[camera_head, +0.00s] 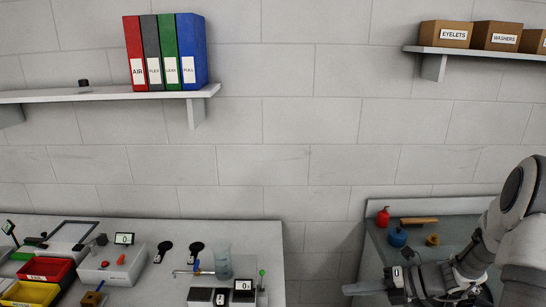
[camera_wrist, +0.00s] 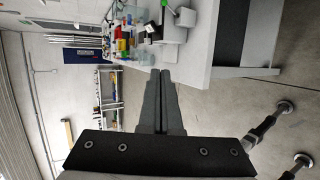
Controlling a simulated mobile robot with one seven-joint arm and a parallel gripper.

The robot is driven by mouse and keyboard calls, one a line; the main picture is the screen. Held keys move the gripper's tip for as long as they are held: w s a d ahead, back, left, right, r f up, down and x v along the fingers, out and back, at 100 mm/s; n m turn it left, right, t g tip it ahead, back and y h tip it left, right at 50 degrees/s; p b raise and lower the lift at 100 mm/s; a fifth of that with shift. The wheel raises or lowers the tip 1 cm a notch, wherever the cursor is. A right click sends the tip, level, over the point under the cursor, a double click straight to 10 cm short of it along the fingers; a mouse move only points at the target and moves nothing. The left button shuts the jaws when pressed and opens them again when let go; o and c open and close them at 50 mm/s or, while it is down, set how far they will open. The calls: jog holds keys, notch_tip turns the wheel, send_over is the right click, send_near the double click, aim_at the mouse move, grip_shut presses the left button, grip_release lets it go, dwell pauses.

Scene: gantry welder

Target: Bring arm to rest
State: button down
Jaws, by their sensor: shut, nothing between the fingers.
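My gripper shows at the lower right of the head view (camera_head: 350,288), at the end of my bent arm, with its fingers pointing left. In the wrist view its two fingers (camera_wrist: 169,74) lie together with nothing between them. In the head view the fingers appear in front of the gap between the two benches. Whether they touch anything cannot be told from the head view; the wrist view shows open space around the tips.
The left bench (camera_head: 245,232) holds a red bin (camera_head: 45,269), a digital readout box and a clear beaker (camera_head: 222,260). The right bench (camera_head: 450,222) holds a red bottle and a blue container (camera_head: 397,237). Shelves with binders and boxes hang above. The wrist view is turned sideways.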

jog(key=s+a+r+n+g+h, duration=0.1)
jog(key=s+a+r+n+h, duration=0.3)
jog(key=r+n, duration=0.45)
jog(key=s+a+r+n+g+h, duration=0.25)
jog(key=s+r+n, duration=0.3)
jog(key=n, duration=0.65)
jog(key=s+d+r+n+t+h, duration=0.1)
jog(key=s+r+n+t+h, duration=0.4)
jog(key=s+n, duration=0.6)
jog(key=n, duration=0.7)
jog(key=shift+s+r+b, duration=0.2)
jog(key=shift+r+b, duration=0.05)
jog(key=shift+b, duration=0.15)
